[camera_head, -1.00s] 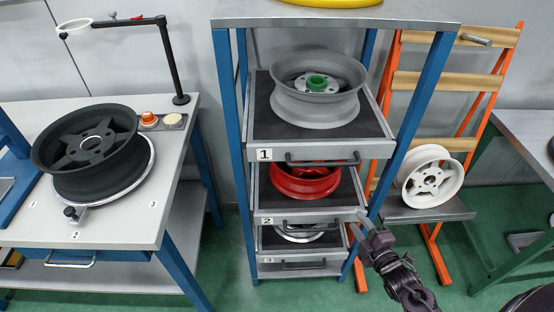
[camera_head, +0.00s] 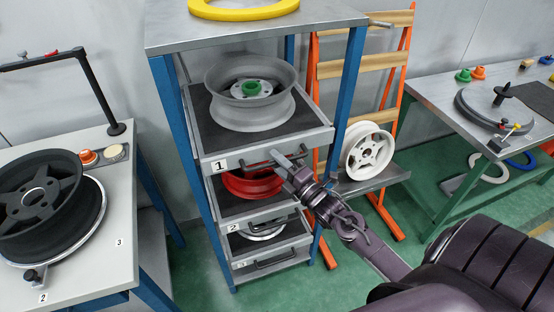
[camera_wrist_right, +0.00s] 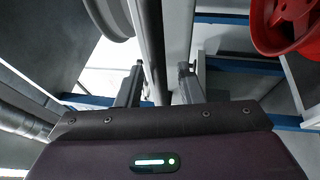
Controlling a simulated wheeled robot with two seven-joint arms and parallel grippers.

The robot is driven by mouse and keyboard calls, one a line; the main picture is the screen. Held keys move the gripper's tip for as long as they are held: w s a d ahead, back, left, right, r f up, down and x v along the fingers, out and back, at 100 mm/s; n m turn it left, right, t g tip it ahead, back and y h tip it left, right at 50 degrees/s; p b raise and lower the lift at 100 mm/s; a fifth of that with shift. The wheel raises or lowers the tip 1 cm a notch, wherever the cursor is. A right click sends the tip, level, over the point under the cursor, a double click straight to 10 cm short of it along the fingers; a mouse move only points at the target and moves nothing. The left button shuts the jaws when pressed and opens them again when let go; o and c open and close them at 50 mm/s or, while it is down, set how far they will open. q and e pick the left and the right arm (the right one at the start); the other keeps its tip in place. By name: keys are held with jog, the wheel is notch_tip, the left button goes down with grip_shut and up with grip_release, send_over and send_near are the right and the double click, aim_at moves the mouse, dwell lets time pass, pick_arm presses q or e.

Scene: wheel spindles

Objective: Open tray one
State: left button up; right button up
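Tray one (camera_head: 262,150) is the top tray of a blue-legged rack, marked with a "1" label. It bears a grey wheel rim (camera_head: 248,112) with a green hub piece. Its front looks about level with the rack posts. Its dark bar handle (camera_head: 262,163) is on the front face. My right gripper (camera_head: 281,163) is at the right part of this handle. In the right wrist view its two fingers (camera_wrist_right: 160,85) stand apart with a long grey bar between them. I cannot tell whether either finger touches the bar. My left gripper is out of view.
Tray two (camera_head: 262,210) with a red rim and tray three (camera_head: 270,258) sit below. A work table (camera_head: 115,215) with a dark wheel stands at left. An orange rack (camera_head: 390,215) holding a white rim (camera_head: 369,151) is at right. Green floor lies in front.

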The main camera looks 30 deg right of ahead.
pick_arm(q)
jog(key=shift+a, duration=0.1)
pick_arm(e)
jog(key=shift+w, duration=0.1)
jog(key=c, duration=0.6)
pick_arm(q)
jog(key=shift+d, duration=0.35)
pick_arm(e)
grip_shut()
